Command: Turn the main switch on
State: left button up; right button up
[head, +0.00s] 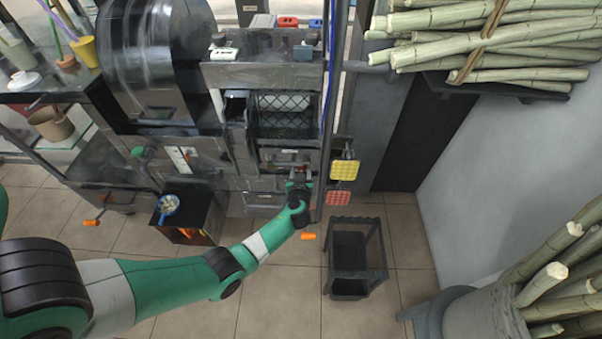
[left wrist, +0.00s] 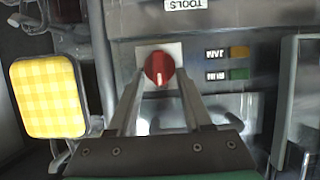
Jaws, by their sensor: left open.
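The main switch is most likely the red rotary knob (left wrist: 159,68) on a pale square plate in the left wrist view. A light pointer mark on it faces the bottom of that picture. My left gripper (left wrist: 157,88) is open, its two fingers on either side of the knob. I cannot tell whether the fingers touch it. In the head view my left gripper (head: 299,180) is at the front of the press (head: 265,75), and the knob is hidden or too small to make out there. My right gripper is not in view.
A yellow checked pad (head: 344,170) and a red one (head: 338,198) hang right of the gripper. In the wrist view, amber (left wrist: 239,52) and green (left wrist: 239,74) buttons sit right of the knob. A dark stand (head: 350,255) is on the floor; cane bundles (head: 490,40) lie upper right.

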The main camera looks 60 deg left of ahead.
pick_arm(q)
jog(key=shift+s+d+f, duration=0.1)
jog(key=shift+d, duration=0.05)
grip_shut()
jog(key=m+g, duration=0.1)
jog(key=m, duration=0.1)
jog(key=m+g+y+b, duration=0.1)
jog(key=m, duration=0.1)
jog(key=shift+w+d+f, duration=0.1)
jog(key=shift+w+d, duration=0.1)
jog(key=shift+w, duration=0.2)
